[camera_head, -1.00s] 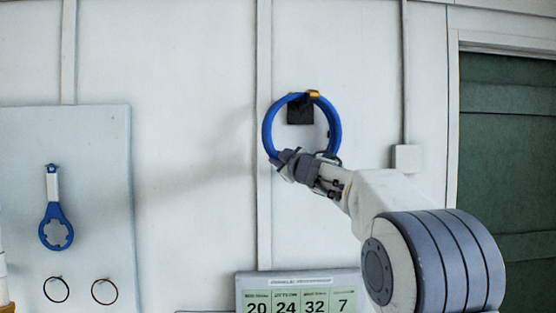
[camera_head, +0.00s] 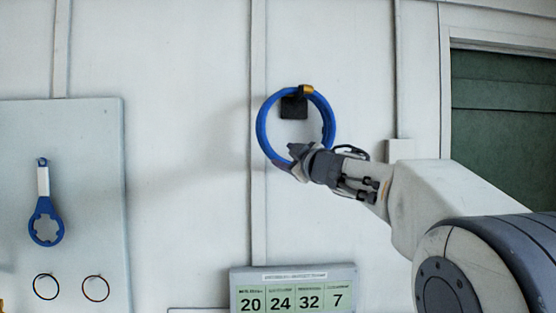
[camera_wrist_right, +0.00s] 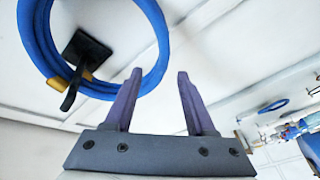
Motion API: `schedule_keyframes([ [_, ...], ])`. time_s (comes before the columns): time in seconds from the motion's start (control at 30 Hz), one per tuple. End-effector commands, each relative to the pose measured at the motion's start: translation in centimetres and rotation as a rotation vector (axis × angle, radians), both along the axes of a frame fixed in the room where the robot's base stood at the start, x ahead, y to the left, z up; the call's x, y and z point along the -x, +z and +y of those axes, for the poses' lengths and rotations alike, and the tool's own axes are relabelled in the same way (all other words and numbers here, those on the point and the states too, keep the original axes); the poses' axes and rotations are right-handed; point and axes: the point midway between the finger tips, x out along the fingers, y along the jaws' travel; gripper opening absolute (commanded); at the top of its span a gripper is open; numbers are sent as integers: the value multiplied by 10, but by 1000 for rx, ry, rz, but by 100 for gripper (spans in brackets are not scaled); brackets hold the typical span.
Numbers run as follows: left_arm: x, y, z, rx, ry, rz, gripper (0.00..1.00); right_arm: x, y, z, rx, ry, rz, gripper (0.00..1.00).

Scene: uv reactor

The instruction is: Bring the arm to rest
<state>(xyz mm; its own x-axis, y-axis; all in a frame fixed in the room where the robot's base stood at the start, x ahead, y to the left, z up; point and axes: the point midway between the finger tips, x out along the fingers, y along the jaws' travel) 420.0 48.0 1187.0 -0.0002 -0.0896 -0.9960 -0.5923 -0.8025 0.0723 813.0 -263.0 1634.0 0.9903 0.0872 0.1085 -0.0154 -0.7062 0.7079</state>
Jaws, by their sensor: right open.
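A blue ring-shaped coil (camera_head: 262,130) with a yellow clip hangs on a black wall hook (camera_head: 293,107). My right gripper (camera_head: 293,156) shows in front of the coil's lower part in the head view, overlapping it there. In the right wrist view my right gripper (camera_wrist_right: 158,74) is open, with nothing between its two purple fingers. The coil (camera_wrist_right: 38,42) is at the upper left there, its lower right part passing behind the left finger. The hook (camera_wrist_right: 84,58) shows inside it. My left gripper is not in view.
A pale board (camera_head: 90,140) at left carries a blue ring wrench (camera_head: 44,207) and two thin rings. A display panel (camera_head: 293,275) with numbers sits below the coil. A green door (camera_head: 505,130) is at right.

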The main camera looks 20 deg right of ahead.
Motion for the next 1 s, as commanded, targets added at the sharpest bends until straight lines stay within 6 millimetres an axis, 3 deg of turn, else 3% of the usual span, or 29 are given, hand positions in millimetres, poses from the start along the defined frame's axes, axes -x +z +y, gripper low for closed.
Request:
schedule_keyframes([
  [0.1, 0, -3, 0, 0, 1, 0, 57, 12, -2, -2, 1, -2, 0, 56],
  [0.3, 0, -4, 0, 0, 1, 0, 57, 17, -5, 1, -8, 0, 4, 56],
  [0.37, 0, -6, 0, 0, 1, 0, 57, 15, -14, 9, -36, -2, 18, 56],
  [0.43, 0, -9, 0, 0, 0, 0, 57, 13, -37, 25, -95, -13, 57, 56],
  [0.57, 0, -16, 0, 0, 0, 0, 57, 20, -109, 68, -235, -49, 216, 56],
  [0.67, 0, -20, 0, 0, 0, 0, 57, 39, -176, 102, -308, -78, 388, 56],
  [0.87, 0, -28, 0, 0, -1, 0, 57, 108, -299, 161, -355, -112, 761, 56],
  [1.0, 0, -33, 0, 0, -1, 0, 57, 179, -373, 192, -328, -119, 1031, 56],
])
